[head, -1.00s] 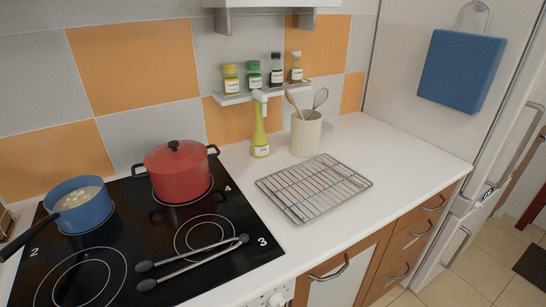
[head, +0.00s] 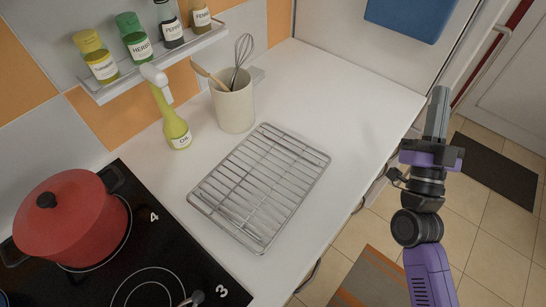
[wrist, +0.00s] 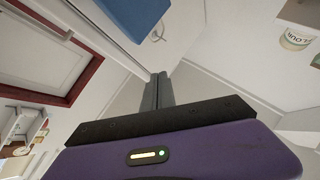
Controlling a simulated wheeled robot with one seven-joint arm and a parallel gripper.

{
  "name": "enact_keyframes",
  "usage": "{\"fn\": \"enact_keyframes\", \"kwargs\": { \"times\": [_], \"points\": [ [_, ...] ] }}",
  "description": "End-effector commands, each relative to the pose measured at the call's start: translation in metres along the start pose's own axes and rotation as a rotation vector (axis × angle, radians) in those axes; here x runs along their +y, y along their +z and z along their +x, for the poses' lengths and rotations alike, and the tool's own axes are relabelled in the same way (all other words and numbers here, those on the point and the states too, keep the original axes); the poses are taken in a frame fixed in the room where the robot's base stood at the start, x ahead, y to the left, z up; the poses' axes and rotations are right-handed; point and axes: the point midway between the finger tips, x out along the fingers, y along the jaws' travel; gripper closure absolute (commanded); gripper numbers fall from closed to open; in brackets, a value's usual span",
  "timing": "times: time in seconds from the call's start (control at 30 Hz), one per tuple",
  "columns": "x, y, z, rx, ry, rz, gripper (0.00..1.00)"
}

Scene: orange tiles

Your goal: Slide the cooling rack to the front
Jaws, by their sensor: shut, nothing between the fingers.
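The cooling rack (head: 262,184) is a silver wire grid lying flat on the white counter, right of the black cooktop. In the head view, my gripper (head: 440,92) is to the right of the rack, past the counter's front edge and apart from the rack, with its fingers pointing up in the picture. The fingers are together and empty. In the wrist view, the shut fingers (wrist: 158,90) point toward a pale wall area, and the rack does not show there.
A utensil crock (head: 233,106) and an oil bottle (head: 175,125) stand behind the rack. A red pot (head: 72,222) is on the cooktop (head: 150,265). A spice shelf (head: 160,62) hangs above. The counter right of the rack (head: 360,105) is clear.

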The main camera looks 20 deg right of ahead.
Motion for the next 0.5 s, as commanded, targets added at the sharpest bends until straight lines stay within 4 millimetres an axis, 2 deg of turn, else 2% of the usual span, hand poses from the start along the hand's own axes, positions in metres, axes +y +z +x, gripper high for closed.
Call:
{"fn": "enact_keyframes", "kwargs": {
  "times": [0.03, 0.2, 0.37, 0.5],
  "points": [
    [0.002, -0.006, 0.024, 0.05, 0.056, 0.039, 1.0],
    [0.022, -0.01, 0.072, 0.177, 0.264, 0.167, 1.0],
    [0.036, 0.001, 0.096, 0.254, 0.492, 0.308, 1.0],
    [0.037, 0.027, 0.1, 0.278, 0.711, 0.441, 1.0]
  ]
}}
